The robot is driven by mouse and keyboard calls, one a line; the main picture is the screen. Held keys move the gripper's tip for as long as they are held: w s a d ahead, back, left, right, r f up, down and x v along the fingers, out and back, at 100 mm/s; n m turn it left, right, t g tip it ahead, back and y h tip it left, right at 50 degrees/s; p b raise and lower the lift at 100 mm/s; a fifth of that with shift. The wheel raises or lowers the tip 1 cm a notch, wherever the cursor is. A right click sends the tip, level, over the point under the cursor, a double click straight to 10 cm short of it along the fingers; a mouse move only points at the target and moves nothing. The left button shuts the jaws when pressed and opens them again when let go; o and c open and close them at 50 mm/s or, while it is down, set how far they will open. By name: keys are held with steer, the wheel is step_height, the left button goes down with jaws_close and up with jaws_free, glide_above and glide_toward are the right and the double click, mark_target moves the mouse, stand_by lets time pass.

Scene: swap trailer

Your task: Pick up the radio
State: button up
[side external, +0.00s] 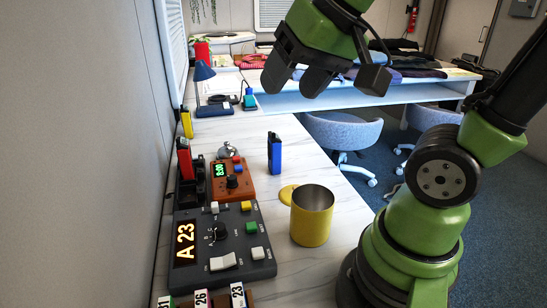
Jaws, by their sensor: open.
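Several small upright handheld devices that look like radios stand on the white marbled desk (160,260). A blue one (275,154) stands alone near the middle of the desk. A red one (184,160) stands in a black holder (189,188) by the wall at left. A yellow one (186,123) stands farther back along the wall. I cannot tell which one the task means. My gripper (294,88) is open and empty, high above the desk at the top of the picture. It is apart from all three.
A yellow mug (312,218) stands near the desk's right edge. A grey control box (222,246) showing "A 23" and an orange box (232,180) with a green display sit at left. Numbered tags (237,295) are in front. A blue lamp (206,85) stands behind.

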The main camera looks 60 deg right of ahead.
steer(key=w+d+f+m+g+h, duration=0.1)
steer(key=w+d+f, duration=0.1)
steer(key=w+d, duration=0.35)
steer(key=m+g+h, duration=0.2)
glide_toward(274, 140)
steer(key=shift+m, duration=0.3)
steer(key=x, duration=0.2)
steer(key=d+x, duration=0.1)
steer(key=x, duration=0.3)
steer(key=shift+d, duration=0.35)
steer(key=shift+w+x, duration=0.15)
steer(key=shift+x, duration=1.3)
steer(key=shift+w+x, duration=0.15)
steer(key=shift+x, duration=1.35)
steer(key=shift+r, duration=0.15)
steer(key=shift+c, duration=0.4)
jaws_close()
